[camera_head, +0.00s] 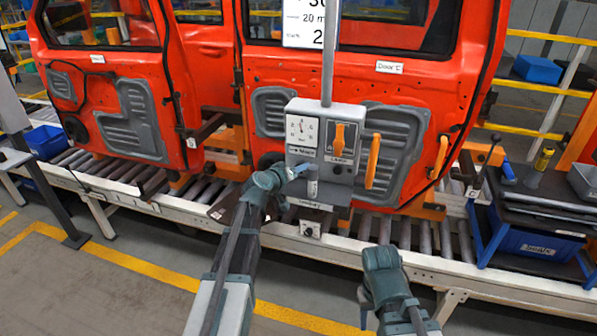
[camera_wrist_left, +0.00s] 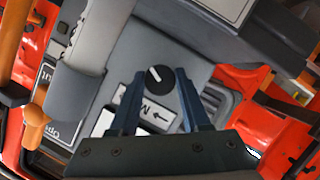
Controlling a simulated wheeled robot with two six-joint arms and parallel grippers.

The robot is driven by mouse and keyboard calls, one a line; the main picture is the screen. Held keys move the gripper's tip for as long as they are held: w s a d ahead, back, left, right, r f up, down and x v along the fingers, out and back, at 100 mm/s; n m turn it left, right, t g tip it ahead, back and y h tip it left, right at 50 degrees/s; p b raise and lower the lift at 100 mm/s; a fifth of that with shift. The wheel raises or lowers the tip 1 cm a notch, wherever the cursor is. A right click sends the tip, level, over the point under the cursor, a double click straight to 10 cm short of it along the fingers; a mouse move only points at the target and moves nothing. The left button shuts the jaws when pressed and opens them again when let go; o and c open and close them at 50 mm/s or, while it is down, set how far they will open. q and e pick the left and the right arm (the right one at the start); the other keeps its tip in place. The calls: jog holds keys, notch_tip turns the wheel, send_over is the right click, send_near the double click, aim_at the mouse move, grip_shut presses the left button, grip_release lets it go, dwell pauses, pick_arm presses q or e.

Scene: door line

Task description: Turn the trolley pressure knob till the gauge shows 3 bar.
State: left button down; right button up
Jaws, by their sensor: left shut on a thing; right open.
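The trolley control box (camera_head: 346,113) is light grey and hangs in front of the red doors. Its gauge (camera_head: 301,129) has a white face at the box's left; the needle reading is too small to tell. The black knob (camera_wrist_left: 158,76) with a white mark sits on a grey face in the left wrist view, between the blue fingertips. My left gripper (camera_head: 303,171) is shut on the knob, below the gauge. Its fingers hide the knob in the head view. My right gripper (camera_head: 381,256) is open and empty, low and right of the box, in front of the conveyor.
An orange lever (camera_head: 340,137) sits right of the gauge, and an orange handle (camera_head: 373,160) is farther right. A post (camera_head: 328,60) rises from the box. A roller conveyor (camera_head: 350,250) runs beneath the doors. A blue-framed cart (camera_head: 535,235) stands at the right.

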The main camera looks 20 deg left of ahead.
pick_arm(q)
jog(key=shift+n, duration=0.3)
dwell(0.4)
jog(key=c, duration=0.7)
grip_release()
jog(key=shift+o, duration=0.2)
jog(key=p+v, duration=0.4)
jog(key=v, duration=1)
jog(key=shift+w+a, duration=0.1)
